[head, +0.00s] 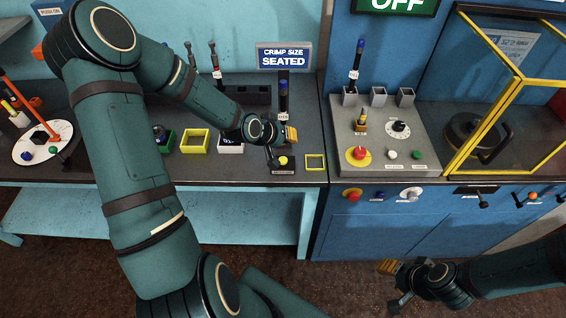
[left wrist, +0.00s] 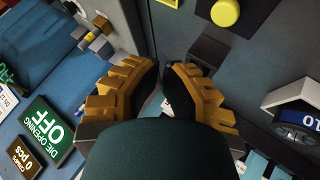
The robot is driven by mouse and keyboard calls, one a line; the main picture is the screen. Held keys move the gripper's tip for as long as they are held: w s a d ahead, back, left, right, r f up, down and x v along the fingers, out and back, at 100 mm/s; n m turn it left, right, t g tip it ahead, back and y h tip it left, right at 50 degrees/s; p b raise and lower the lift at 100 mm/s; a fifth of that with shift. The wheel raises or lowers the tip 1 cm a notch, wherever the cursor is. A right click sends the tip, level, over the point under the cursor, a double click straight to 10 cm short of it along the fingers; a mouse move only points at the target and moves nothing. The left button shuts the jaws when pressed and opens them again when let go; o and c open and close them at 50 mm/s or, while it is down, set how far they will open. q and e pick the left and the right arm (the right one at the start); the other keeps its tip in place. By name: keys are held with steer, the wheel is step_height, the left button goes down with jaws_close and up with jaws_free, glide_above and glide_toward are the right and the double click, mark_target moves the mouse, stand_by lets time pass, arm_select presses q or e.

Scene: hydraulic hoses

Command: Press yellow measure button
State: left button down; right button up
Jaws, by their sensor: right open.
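The yellow button (head: 283,160) sits on a small dark base near the front edge of the left bench. It also shows at the top of the left wrist view (left wrist: 225,12). My left gripper (head: 288,138) hangs just above and behind the button, apart from it as far as I can tell. Its fingertips (left wrist: 161,66) are close together with a narrow gap, and I see nothing clearly held. A dark, blue-topped hose piece (head: 284,98) stands upright behind the gripper, under the display (head: 284,57) reading "CRIMP SIZE SEATED". My right gripper (head: 397,284) is open and empty at lower right.
A yellow square frame (head: 315,162) lies right of the button. Yellow (head: 194,141) and white (head: 230,146) holders stand left. The grey control panel (head: 388,130) has a red button (head: 358,153). A yellow-framed guard (head: 490,125) stands far right.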

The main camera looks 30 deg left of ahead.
mark_target(287, 160)
arm_select(q)
steer(key=shift+f+b, duration=2)
steer(key=shift+f, duration=0.9)
arm_select(e)
steer(key=shift+a+f, duration=0.15)
steer(key=shift+f, duration=2.5)
arm_select(q)
steer(key=shift+f, duration=0.15)
arm_select(e)
steer(key=shift+f, duration=0.1)
arm_select(q)
steer(key=shift+f+b, duration=0.3)
arm_select(e)
steer(key=shift+f, duration=0.25)
arm_select(q)
steer(key=shift+f+b, duration=0.4)
steer(key=shift+f, duration=0.05)
arm_select(e)
steer(key=shift+f, duration=0.35)
arm_select(q)
steer(key=shift+r, duration=0.1)
arm_select(e)
steer(key=shift+r, duration=0.1)
arm_select(q)
steer(key=shift+r+p, duration=0.7)
steer(key=shift+r, duration=0.1)
arm_select(e)
steer(key=shift+r, duration=0.6)
